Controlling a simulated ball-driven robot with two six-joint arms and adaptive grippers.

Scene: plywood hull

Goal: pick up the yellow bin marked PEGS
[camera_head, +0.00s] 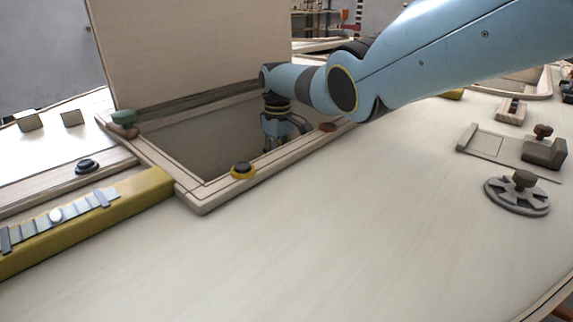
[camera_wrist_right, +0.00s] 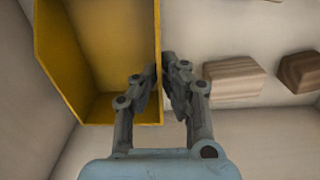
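My right gripper (camera_head: 283,135) reaches down through the hatch opening (camera_head: 200,200) in the head view, and the hatch edge partly hides its fingers. In the right wrist view a yellow bin (camera_wrist_right: 135,40) lies at the upper left, with its open inside facing the camera. My right gripper (camera_wrist_right: 161,78) has one finger inside the bin and one outside its right wall. The fingertips are close together with that thin wall between them. No PEGS marking shows, and the bin is hidden in the head view. My left gripper is out of view.
A raised plywood lid (camera_head: 200,45) stands behind the opening. Brown wooden blocks (camera_wrist_right: 233,78) lie to the right of the bin. A yellow-sided strip (camera_head: 130,195) lies left of the hatch. A grey handwheel (camera_head: 515,198) stands at the right. The deck in front is clear.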

